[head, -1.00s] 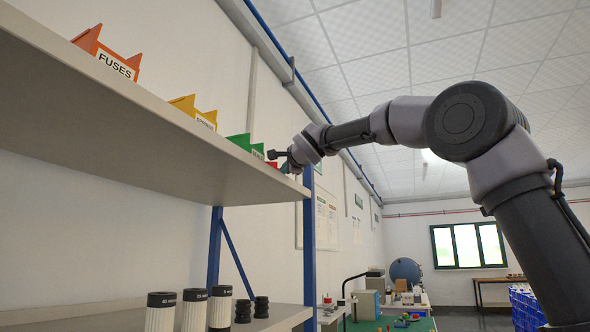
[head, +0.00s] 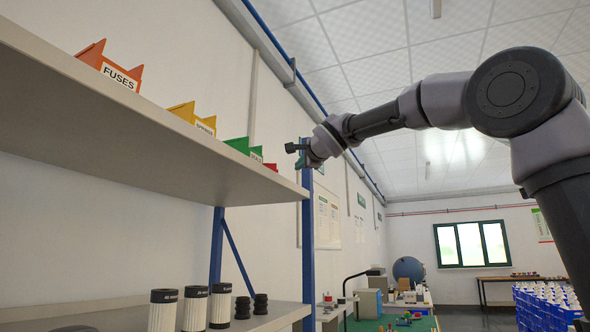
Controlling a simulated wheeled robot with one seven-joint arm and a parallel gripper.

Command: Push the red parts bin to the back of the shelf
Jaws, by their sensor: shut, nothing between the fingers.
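The red parts bin (head: 271,166) shows as a small red piece at the far end of the upper shelf (head: 130,120), just past the green bin. Only a sliver of it is visible, low behind the shelf's edge, so its depth on the shelf is hard to tell. My gripper (head: 291,148) is a small dark shape just right of and above the red bin in the picture. It is shut and holds nothing. A small gap shows between it and the bin.
An orange FUSES bin (head: 110,68), a yellow bin (head: 192,117) and a green bin (head: 243,148) stand in a row on the upper shelf. A blue post (head: 307,240) supports the shelf end near my wrist. White cylinders (head: 195,308) stand on the lower shelf.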

